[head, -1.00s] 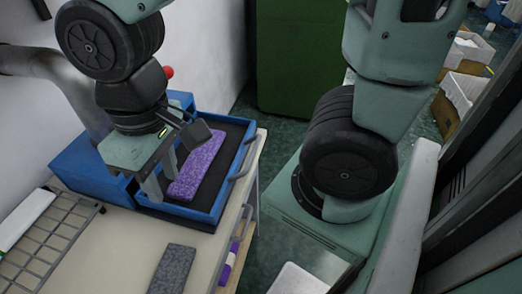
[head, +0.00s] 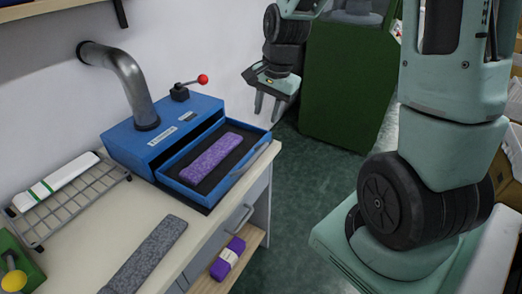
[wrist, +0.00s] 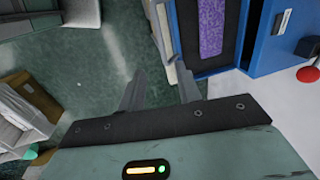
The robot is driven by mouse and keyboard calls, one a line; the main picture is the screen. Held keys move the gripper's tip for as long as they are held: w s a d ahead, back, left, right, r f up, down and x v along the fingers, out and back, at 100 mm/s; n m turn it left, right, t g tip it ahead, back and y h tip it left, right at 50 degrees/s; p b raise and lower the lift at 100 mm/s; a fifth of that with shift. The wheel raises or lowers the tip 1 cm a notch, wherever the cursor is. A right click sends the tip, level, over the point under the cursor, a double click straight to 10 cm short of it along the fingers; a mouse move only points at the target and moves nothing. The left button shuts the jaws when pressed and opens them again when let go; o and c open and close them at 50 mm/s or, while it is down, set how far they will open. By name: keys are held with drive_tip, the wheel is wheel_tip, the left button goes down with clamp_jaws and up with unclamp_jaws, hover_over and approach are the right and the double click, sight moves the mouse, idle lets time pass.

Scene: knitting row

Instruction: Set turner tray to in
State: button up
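The blue turner (head: 166,131) stands on the bench, with a red-knobbed lever on top and a grey pipe behind. Its tray (head: 249,168) is pulled out toward the right, with a dark bed and a handle at its front edge. A purple knitted strip (head: 209,158) lies in the tray; it also shows in the wrist view (wrist: 211,28). My gripper (head: 266,107) hangs beyond the tray's right end, over the floor, apart from the tray and handle. In the wrist view its two fingers (wrist: 160,90) are spread with nothing between them.
A grey knitted strip (head: 146,252) lies on the bench front. A wire rack (head: 69,201) with a white, green-striped piece is at the left. A purple banded bundle (head: 228,258) sits on the lower shelf. A green cabinet (head: 346,85) stands behind my gripper.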

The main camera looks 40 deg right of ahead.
sight(258, 154)
drive_tip(key=w+f, duration=0.1)
drive_tip(key=f, duration=0.8)
drive_tip(key=w+a+f+p, duration=0.1)
drive_tip(key=f, duration=0.4)
drive_tip(key=shift+w+f, duration=0.25)
drive_tip(key=shift+w, duration=0.1)
clamp_jaws()
